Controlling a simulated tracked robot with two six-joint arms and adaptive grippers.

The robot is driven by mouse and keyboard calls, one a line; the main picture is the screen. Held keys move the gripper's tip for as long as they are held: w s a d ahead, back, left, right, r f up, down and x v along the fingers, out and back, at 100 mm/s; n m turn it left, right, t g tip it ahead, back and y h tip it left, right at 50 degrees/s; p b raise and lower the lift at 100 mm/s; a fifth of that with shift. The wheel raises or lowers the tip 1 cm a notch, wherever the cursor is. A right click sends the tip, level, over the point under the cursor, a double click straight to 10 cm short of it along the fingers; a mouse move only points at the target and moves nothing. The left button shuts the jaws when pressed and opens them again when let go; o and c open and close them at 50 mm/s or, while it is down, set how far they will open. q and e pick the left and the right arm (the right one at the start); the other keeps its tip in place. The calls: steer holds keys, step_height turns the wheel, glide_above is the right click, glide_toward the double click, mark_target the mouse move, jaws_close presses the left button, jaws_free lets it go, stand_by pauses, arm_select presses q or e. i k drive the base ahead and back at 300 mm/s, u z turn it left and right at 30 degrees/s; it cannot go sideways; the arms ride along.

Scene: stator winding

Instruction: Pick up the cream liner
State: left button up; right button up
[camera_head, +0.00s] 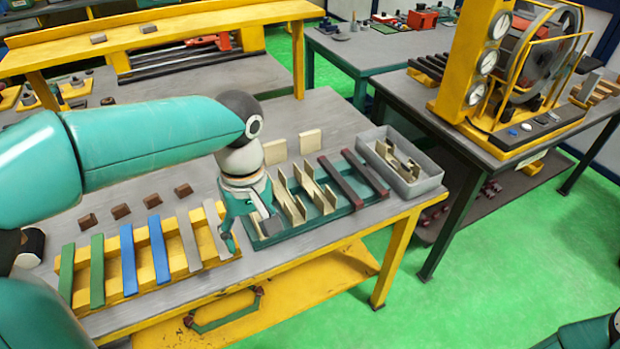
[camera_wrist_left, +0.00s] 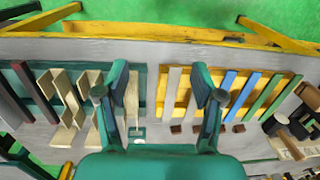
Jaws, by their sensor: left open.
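Cream channel-shaped liners (camera_head: 291,198) stand in a teal tray (camera_head: 345,214) on the workbench. Another cream liner (camera_head: 319,190) stands to the right of it, and they show on the left of the left wrist view (camera_wrist_left: 72,98). My left gripper (camera_head: 249,232) is open and empty, above the left end of the tray by the yellow rack. In the left wrist view its fingers (camera_wrist_left: 160,72) are spread wide, with a cream strip (camera_wrist_left: 131,98) and a grey bar (camera_wrist_left: 172,92) showing between them. The gripper hides the tray's left end in the head view. My right gripper is out of view.
The yellow rack (camera_head: 204,246) holds green, blue and grey bars left of the tray. Dark red bars (camera_head: 338,182) lie in the tray's right part. A grey bin (camera_head: 436,181) with cream pieces stands at the right. Cream blocks (camera_head: 310,142) and small brown blocks (camera_head: 121,211) sit behind.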

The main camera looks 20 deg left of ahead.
mark_target(326, 202)
steer(key=i, duration=0.85)
steer(key=z, duration=0.05)
